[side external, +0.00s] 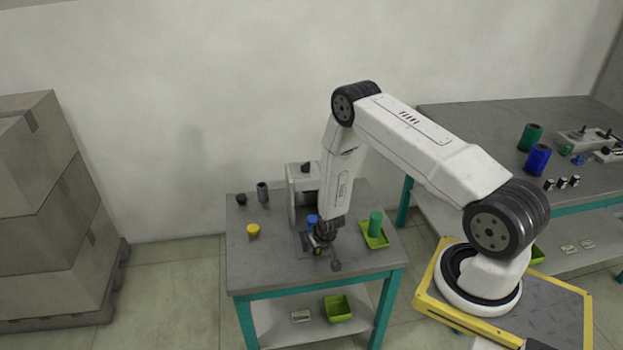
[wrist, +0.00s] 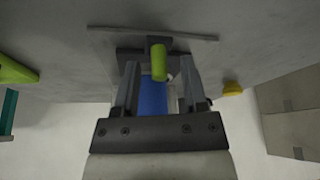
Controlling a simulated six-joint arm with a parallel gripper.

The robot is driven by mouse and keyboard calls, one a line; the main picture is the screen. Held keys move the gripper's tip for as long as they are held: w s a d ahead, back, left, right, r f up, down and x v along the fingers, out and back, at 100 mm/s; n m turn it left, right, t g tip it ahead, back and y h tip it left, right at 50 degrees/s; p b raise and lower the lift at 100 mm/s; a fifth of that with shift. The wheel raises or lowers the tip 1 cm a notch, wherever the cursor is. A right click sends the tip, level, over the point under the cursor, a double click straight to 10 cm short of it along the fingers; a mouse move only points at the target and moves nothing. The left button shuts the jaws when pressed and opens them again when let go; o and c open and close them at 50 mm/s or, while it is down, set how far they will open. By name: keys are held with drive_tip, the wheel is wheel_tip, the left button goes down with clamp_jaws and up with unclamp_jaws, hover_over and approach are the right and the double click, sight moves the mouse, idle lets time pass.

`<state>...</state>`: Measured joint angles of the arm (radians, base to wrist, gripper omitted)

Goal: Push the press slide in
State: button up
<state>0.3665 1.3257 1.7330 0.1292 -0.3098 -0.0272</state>
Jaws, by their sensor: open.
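The press (side external: 303,180) stands upright at the back of the small grey table. In front of it, low down, is the press slide, mostly hidden behind my gripper (side external: 318,243). A blue piece (side external: 312,220) shows beside my gripper at the press. In the wrist view, my gripper (wrist: 160,82) is open, its two fingers apart. A yellow-green cylinder (wrist: 158,62), which looks like the slide's handle, shows between the fingertips on a dark block. The blue piece (wrist: 153,98) lies between the fingers in that view. I cannot tell whether either finger touches anything.
A green tray (side external: 384,243) with a green cylinder (side external: 375,224) is right of my gripper. A yellow cap (side external: 253,230) and dark parts (side external: 262,192) stand at the left. A second table (side external: 465,140) is at right. The small table's front left is clear.

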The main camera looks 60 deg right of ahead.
drive_tip(key=shift+f, duration=0.15)
clamp_jaws()
idle(1.4)
